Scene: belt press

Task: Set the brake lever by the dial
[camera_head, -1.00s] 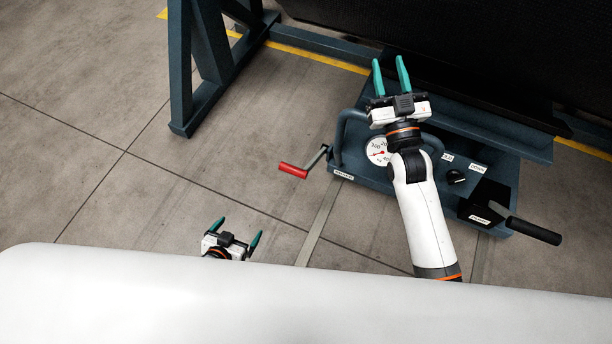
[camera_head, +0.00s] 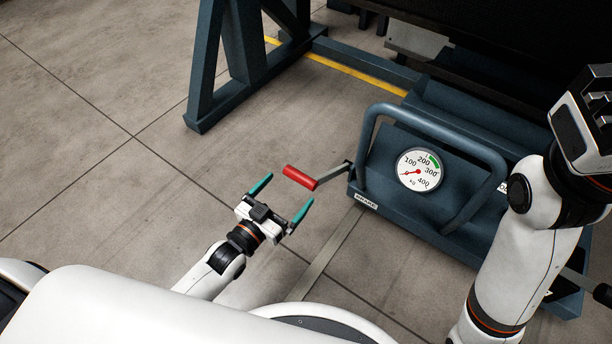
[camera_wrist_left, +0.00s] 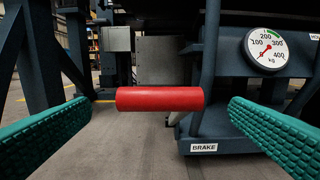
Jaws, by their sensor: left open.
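The brake lever is a crank with a red grip (camera_head: 300,178) on a grey arm, at the left side of the blue console, above the BRAKE label (camera_head: 366,201). My left gripper (camera_head: 289,187) is open and empty, just short of the grip. In the left wrist view the red grip (camera_wrist_left: 160,99) lies level across the gap between the two teal fingers, seemingly ahead of their tips. The round dial (camera_head: 419,170) has its red needle near the low end, below 100, away from the green band between 200 and 300. My right gripper (camera_head: 597,118) is cut off at the right edge.
A blue tubular guard bar (camera_head: 440,122) arches around the dial. A blue frame leg (camera_head: 204,75) stands at the back left. A black handle (camera_head: 602,294) shows at the lower right, partly behind my right arm. The floor to the left is clear.

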